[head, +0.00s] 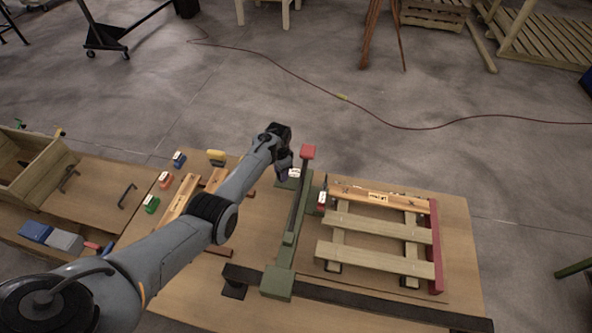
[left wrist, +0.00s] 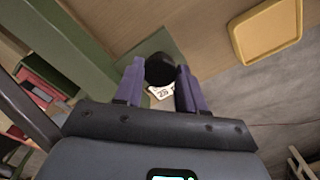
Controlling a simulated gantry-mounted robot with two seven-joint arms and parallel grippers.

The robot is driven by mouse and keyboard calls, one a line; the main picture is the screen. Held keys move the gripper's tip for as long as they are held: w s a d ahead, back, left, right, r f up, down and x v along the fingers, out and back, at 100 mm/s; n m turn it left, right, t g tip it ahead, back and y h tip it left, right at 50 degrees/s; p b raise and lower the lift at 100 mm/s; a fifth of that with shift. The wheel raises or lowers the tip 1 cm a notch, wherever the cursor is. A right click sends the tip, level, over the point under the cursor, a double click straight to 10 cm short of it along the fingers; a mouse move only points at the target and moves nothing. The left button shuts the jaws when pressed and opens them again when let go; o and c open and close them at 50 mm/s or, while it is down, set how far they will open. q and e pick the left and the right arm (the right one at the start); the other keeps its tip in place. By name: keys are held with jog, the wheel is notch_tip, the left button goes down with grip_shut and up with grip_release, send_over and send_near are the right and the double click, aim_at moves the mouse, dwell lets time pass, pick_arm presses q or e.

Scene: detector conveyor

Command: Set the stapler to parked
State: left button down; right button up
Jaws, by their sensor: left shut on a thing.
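In the left wrist view my left gripper's purple fingers (left wrist: 162,85) are shut on a black round knob (left wrist: 160,67). No part is clearly recognisable as a stapler. My right gripper is out of view.
The slatted wooden frame (head: 375,251) lies right of the beam on the table. A dark rail (head: 370,303) runs along the front. A yellow piece (head: 216,157) and small coloured blocks stand left of my arm. A wooden bin (head: 38,172) is at far left.

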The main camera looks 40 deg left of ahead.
pick_arm(q)
jog(key=shift+s+a+p, duration=0.15)
jog(key=shift+s+a, duration=0.3)
jog(key=shift+a, duration=0.3)
jog(key=shift+s+a+p, duration=0.15)
jog(key=shift+s+a, duration=0.25)
jog(key=shift+a, duration=0.35)
jog(key=c, duration=1)
grip_release()
jog(key=o, duration=0.3)
jog(key=shift+s+a, duration=0.1)
jog(key=shift+a, duration=0.1)
jog(key=shift+o, duration=0.2)
jog(key=shift+d, duration=0.15)
notch_tip(320, 180, up, 11)
jog(key=p, duration=0.1)
jog(key=shift+f+p, duration=0.15)
jog(key=shift+p, duration=0.15)
